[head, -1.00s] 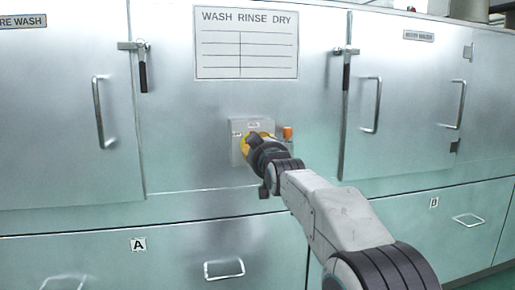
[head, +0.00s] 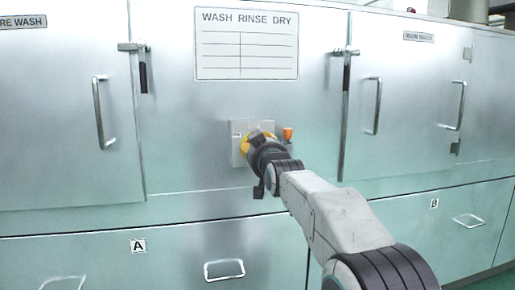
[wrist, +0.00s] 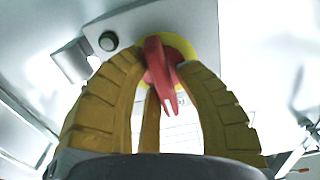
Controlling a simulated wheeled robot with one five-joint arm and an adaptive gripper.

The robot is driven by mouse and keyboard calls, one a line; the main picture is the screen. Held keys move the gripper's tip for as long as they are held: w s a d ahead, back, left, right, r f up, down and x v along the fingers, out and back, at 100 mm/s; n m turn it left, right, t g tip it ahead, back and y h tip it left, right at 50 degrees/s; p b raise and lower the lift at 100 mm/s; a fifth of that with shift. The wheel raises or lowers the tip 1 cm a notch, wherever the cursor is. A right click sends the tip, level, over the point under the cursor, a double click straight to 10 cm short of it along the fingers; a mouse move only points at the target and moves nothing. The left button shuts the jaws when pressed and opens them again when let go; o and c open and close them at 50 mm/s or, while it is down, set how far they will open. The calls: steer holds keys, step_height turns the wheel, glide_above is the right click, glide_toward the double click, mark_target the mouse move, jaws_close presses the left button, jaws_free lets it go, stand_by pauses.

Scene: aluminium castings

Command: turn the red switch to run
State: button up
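The red switch (wrist: 160,68) has a forked handle and sits on a round yellow plate (wrist: 182,43) on a grey box. In the wrist view my gripper (wrist: 163,65) has its yellow fingers closed in around the handle, with a fingertip against each side. The handle is tilted slightly in that view. In the head view my gripper (head: 255,140) reaches the front of the grey switch box (head: 237,128) and hides the switch. The switch's position markings are too small or covered to read.
An orange lamp (head: 288,134) sticks out just right of the box. A "WASH RINSE DRY" chart (head: 246,43) hangs above. Latched doors with bar handles (head: 104,112) flank the panel, and drawers with handles (head: 224,269) lie below.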

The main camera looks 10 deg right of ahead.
steer(key=o, duration=0.3)
steer(key=shift+f, duration=0.1)
steer(key=shift+o, duration=0.2)
steer(key=s, duration=1.2)
steer(key=shift+a, duration=0.1)
steer(key=s+r+g+p, duration=0.3)
steer(key=s+g+p, duration=0.4)
steer(key=s+p, duration=0.9)
steer(key=s+r+g+p, duration=0.2)
steer(key=s+g+p, duration=0.5)
steer(key=s+p, duration=0.9)
steer(key=p, duration=0.5)
steer(key=shift+s+a+r+p, duration=0.15)
steer(key=shift+s+r+p, duration=0.15)
steer(key=shift+s+r, duration=0.1)
